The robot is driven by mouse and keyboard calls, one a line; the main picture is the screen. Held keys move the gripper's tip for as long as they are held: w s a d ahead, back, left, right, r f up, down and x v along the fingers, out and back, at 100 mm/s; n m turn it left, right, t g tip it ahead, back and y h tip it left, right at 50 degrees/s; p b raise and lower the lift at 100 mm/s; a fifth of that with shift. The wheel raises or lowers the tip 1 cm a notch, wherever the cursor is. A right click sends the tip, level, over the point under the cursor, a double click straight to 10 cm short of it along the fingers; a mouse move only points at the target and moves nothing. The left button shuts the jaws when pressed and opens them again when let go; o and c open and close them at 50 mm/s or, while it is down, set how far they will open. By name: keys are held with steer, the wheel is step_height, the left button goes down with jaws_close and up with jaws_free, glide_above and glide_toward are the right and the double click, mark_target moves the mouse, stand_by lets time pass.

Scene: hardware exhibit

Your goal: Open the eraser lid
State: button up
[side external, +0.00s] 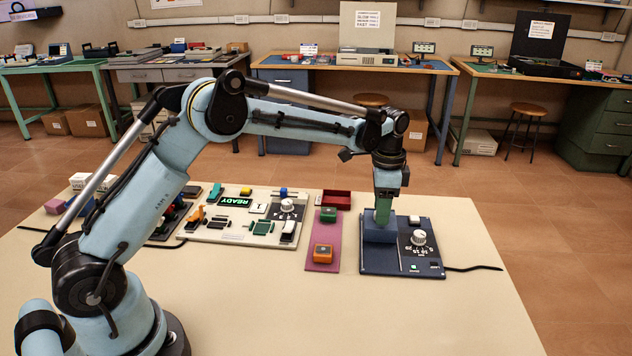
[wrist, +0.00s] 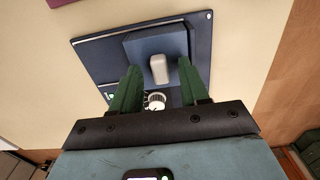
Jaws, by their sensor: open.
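The eraser (side external: 375,262) is a flat dark navy panel at the right side of the bench, with a blue block-shaped lid (side external: 379,235) on its left part. The lid looks closed. In the wrist view the lid (wrist: 138,46) carries a pale grey handle (wrist: 159,71). My gripper (side external: 383,220) points down over the lid with green fingers. In the wrist view the open fingers (wrist: 158,68) stand on either side of the handle, with a gap visible on each side. In the side view the fingers hide the handle.
A white knob (side external: 419,237) sits on the panel right of the lid. Left of it is a pink mat (side external: 322,267) with orange and green blocks, a red tray (side external: 336,199) and a white control board (side external: 243,236). The front of the bench is clear.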

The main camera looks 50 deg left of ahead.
steer(key=shift+f, duration=0.2)
jaws_close()
stand_by(0.3)
steer(key=s+d, duration=0.5)
steer(key=shift+s+d, duration=0.15)
steer(key=shift+d, duration=0.15)
jaws_free()
